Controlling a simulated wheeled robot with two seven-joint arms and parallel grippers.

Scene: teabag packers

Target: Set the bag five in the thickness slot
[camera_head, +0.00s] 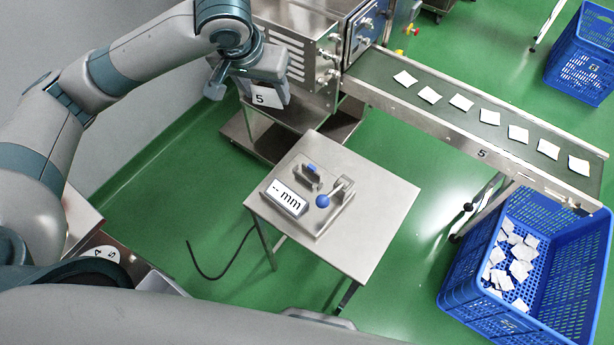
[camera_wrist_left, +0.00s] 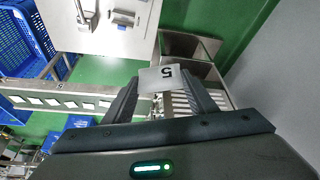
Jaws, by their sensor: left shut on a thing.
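Bag five is a small pale square marked "5" (camera_head: 262,98); it also shows upside down in the left wrist view (camera_wrist_left: 158,79). My left gripper (camera_head: 264,90) is shut on it and holds it in the air, beyond and to the left of the small table. The thickness gauge (camera_head: 324,209) stands on that steel table, with a display reading "-- mm" (camera_head: 287,198), a blue knob and a small upright slot part (camera_head: 307,175). The gauge also shows in the left wrist view (camera_wrist_left: 122,18). The bag is well apart from the gauge. My right gripper is not in view.
A conveyor (camera_head: 420,108) with several white bags runs along the upper right. A blue crate (camera_head: 452,290) with loose bags stands below its end. A steel machine (camera_head: 300,50) stands behind the held bag. The table's right part (camera_head: 385,200) is bare.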

